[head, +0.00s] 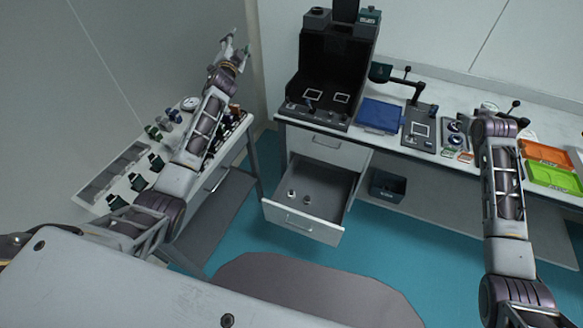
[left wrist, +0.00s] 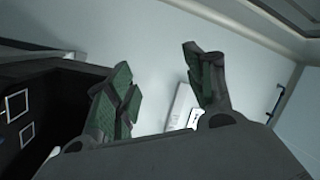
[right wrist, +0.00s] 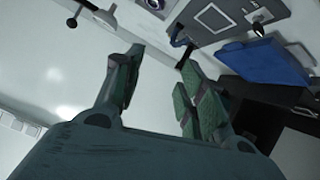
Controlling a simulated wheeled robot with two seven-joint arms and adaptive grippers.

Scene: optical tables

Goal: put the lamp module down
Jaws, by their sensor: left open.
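No part is clearly marked as the lamp module. Several dark green modules, such as one on the left table (head: 138,182), stand in a row.
The back bench holds a blue tray (head: 380,115), a grey plate with a white square (head: 419,128), a jointed black stand (head: 416,91), an orange tray (head: 548,152) and a green tray (head: 552,177). An open drawer (head: 311,205) juts out below, with small parts inside. A dark bin (head: 388,187) stands lower.

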